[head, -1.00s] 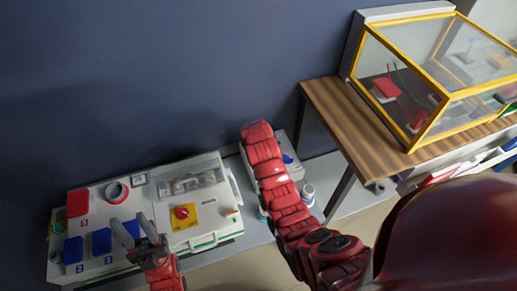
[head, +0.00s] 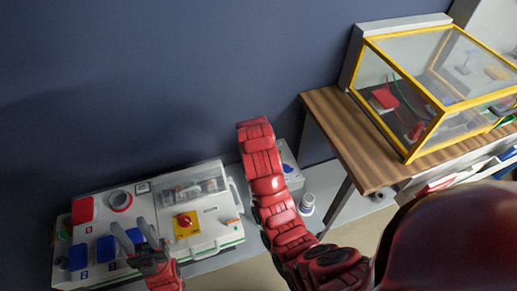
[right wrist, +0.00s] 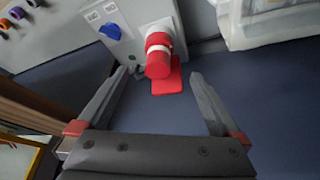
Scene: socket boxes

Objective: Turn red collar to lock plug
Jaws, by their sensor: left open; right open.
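In the right wrist view a red collar (right wrist: 158,40) sits on a grey box. A red cylindrical plug body (right wrist: 158,66) points out from it toward the camera, with a pale band between them. A red flap (right wrist: 168,82) hangs beside it. My right gripper (right wrist: 158,74) is open, one finger on each side of the plug, with gaps and no visible contact. In the head view my right arm hides this gripper and the red plug. My left gripper (head: 127,223) is open and empty above the large socket box (head: 212,222) at lower left.
The large box carries a red cover (head: 83,210), blue covers (head: 106,248), a red ring (head: 120,200) and a red switch (head: 185,220). A small grey box (head: 291,168) stands behind my right arm, near a white bottle (head: 307,202). A wooden table (head: 345,130) holds a yellow-framed case (head: 410,155).

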